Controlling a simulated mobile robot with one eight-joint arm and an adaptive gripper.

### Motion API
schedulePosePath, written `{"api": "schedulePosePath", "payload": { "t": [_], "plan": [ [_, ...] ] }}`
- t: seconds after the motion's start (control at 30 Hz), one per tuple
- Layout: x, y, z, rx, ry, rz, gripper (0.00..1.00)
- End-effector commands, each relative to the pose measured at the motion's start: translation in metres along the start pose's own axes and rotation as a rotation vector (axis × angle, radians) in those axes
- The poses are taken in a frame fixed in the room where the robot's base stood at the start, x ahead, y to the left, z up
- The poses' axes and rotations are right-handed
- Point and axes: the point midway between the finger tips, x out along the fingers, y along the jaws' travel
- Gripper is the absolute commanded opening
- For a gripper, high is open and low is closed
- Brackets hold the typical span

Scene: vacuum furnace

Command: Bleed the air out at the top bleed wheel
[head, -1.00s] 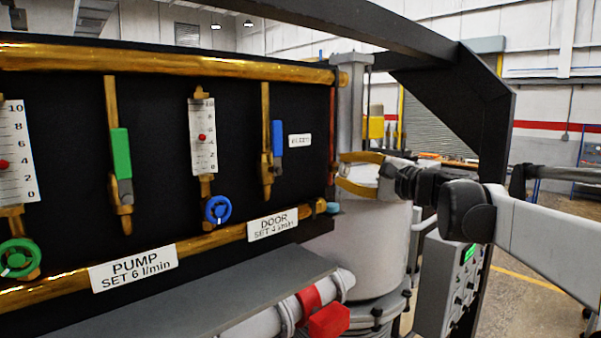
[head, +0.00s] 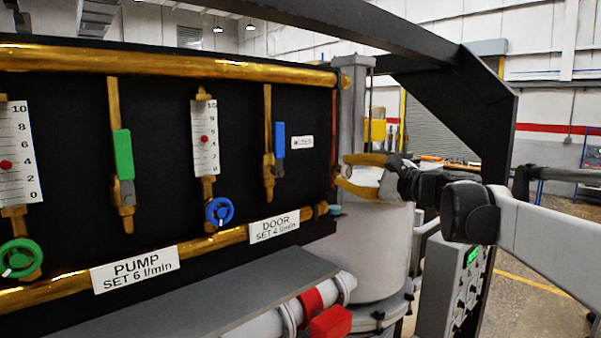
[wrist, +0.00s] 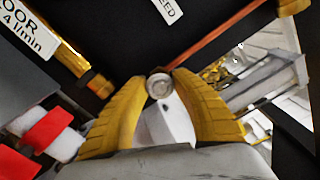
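No bleed wheel can be clearly made out. A small white label (head: 303,142) sits at the panel's right side; in the wrist view its visible end reads "EED" (wrist: 168,6). A thin copper tube (head: 333,135) runs down beside it and also shows in the wrist view (wrist: 222,34). My gripper (head: 342,171) has yellow fingers, open and apart, just right of the tube near the panel's right edge. In the wrist view, a small round grey piece (wrist: 158,86) shows between the fingertips; I cannot tell whether they touch it. A teal cup-like piece (head: 334,209) is below the gripper.
The black panel holds brass rails (head: 170,62), a green valve wheel (head: 18,258), a blue valve wheel (head: 219,211), and green and blue levers. A grey shelf (head: 200,290) juts out below. A grey cylinder (head: 375,250) stands behind the gripper. A control box (head: 455,285) is at right.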

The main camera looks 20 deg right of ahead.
Motion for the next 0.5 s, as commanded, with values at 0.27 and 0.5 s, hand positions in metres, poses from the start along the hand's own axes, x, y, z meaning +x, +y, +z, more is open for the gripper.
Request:
{"api": "schedulePosePath", "payload": {
  "t": [0.27, 0.5],
  "plan": [
    [0.0, 0.0, 0.0, 0.0, 0.0, 0.0, 0.56],
    [-0.012, -0.001, 0.0, -0.001, 0.002, -0.001, 0.56]
  ]
}}
